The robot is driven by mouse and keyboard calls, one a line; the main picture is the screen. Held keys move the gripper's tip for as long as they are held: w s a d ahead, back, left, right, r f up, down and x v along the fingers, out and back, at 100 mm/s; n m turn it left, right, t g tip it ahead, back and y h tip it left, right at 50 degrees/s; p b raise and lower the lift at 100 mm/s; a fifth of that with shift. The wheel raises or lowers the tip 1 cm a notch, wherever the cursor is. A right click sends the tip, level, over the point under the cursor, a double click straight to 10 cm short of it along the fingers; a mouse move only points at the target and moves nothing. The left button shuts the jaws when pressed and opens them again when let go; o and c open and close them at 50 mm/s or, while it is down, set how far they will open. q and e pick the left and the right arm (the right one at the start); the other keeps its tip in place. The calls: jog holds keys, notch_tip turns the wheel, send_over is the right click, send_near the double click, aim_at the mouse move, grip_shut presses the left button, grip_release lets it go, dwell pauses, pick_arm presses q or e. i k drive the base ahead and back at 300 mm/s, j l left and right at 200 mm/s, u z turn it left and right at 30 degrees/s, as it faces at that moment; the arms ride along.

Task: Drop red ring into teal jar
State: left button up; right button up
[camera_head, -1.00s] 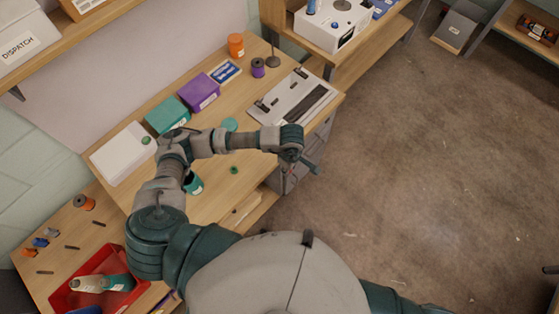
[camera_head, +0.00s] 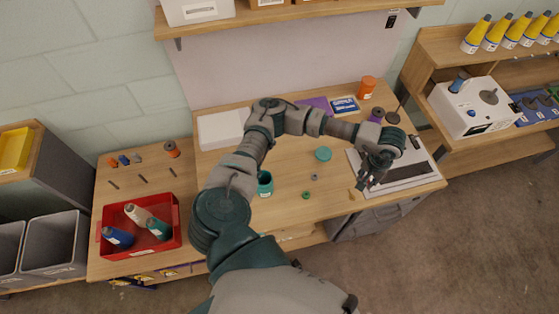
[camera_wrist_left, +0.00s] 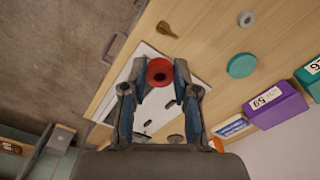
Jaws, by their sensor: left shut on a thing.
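The red ring (camera_wrist_left: 160,73) sits between the fingertips of my left gripper (camera_wrist_left: 160,80), which is shut on it in the left wrist view. In the head view my left gripper (camera_head: 366,182) is over the pale tray at the right end of the table; the ring cannot be made out there. The teal jar (camera_head: 265,184) stands upright on the table, left of the gripper and right beside my left arm, partly covered by it. A round teal lid (camera_head: 322,154) lies flat on the table between jar and gripper. My right gripper is not in view.
A grey ring (camera_head: 315,177) and a green ring (camera_head: 306,195) lie near the jar. The pale tray (camera_head: 412,165) is under the gripper. A purple box (camera_wrist_left: 275,106) stands behind the lid. A red bin (camera_head: 166,246) with several bottles is at left.

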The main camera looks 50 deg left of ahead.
aim_at(267, 194)
jog(key=i+l+u, duration=0.25)
jog(key=i+l, duration=0.15)
jog(key=i, duration=0.2)
jog(key=u, duration=1.55)
